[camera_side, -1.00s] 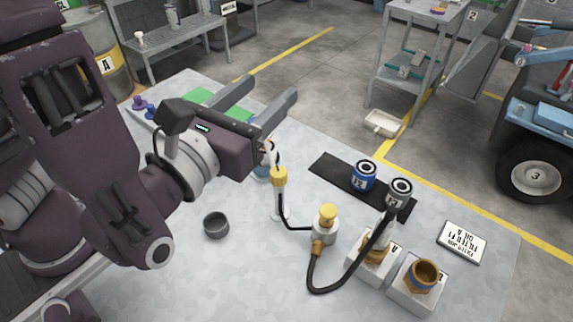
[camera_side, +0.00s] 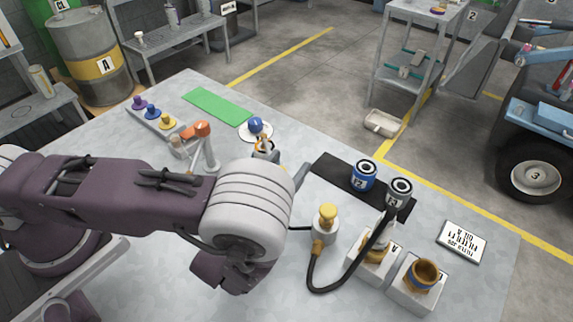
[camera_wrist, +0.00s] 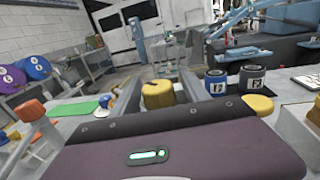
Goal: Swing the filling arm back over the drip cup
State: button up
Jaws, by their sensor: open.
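My gripper (camera_wrist: 158,92) is open, with its two fingers on either side of a yellow cap in the wrist view. This looks like the yellow grip of the filling arm (camera_wrist: 158,97); I cannot tell whether a finger touches it. The dark grey drip cup is hidden behind my arm.
A blue can (camera_side: 364,177) and a dark can (camera_side: 399,191) stand on a black mat (camera_side: 331,168). An orange-knobbed post (camera_side: 203,130) stands left. A green mat (camera_side: 217,105) lies beyond it.

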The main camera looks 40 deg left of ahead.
jog(key=shift+w, duration=0.15)
jog(key=shift+c, duration=0.2)
grip_shut()
dwell(1.2)
